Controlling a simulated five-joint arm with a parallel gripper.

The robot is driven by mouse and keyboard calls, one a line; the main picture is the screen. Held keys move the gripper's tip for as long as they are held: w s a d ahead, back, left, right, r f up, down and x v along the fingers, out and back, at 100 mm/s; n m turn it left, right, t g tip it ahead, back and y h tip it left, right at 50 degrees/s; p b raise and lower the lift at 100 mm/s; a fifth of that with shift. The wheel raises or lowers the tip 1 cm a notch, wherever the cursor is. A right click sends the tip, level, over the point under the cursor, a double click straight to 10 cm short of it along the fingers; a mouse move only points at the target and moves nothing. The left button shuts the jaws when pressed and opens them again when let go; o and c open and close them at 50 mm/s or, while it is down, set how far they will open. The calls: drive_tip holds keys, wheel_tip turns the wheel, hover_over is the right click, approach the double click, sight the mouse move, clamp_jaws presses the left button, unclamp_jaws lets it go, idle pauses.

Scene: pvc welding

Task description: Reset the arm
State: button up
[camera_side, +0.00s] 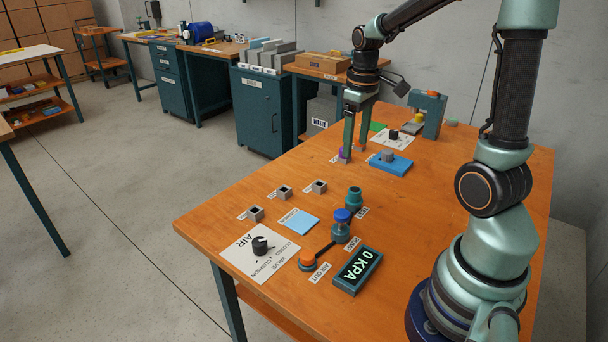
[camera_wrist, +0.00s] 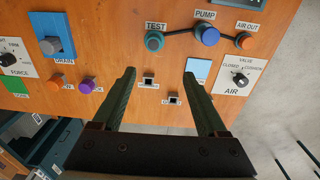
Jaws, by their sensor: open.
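My gripper (camera_side: 354,152) hangs pointing down over the far part of the wooden table (camera_side: 225,215). Its two green fingers are apart with nothing between them. In the side view the tips overlap a purple knob (camera_side: 342,155) and an orange knob (camera_side: 361,148); I cannot tell whether they touch. In the wrist view my gripper (camera_wrist: 159,74) is open, and the purple knob (camera_wrist: 86,88) and orange knob (camera_wrist: 57,86) lie left of the fingers. Small grey square sockets (camera_wrist: 149,81) show between the fingers.
A grey block (camera_side: 388,156) sits on a blue plate right of my gripper. Nearer are the test part (camera_side: 354,198), the pump (camera_side: 341,225), the air-out button (camera_side: 307,261), a black valve knob (camera_side: 261,245) and a display (camera_side: 358,271) reading 0 KPA. A press-like fixture (camera_side: 432,112) stands behind.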

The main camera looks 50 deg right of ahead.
drive_tip(key=s+a+r+t, duration=0.2)
drive_tip(key=a+r, duration=0.1)
drive_tip(key=a, duration=0.5)
drive_tip(key=s+a+r+t, duration=0.1)
drive_tip(key=a+r+t, duration=0.2)
drive_tip(key=a, duration=0.5)
drive_tip(key=shift+s+a+r, duration=0.15)
drive_tip(key=shift+s+r, duration=0.2)
drive_tip(key=shift+r, duration=0.05)
drive_tip(key=shift+c, duration=0.3)
drive_tip(key=shift+w, duration=0.1)
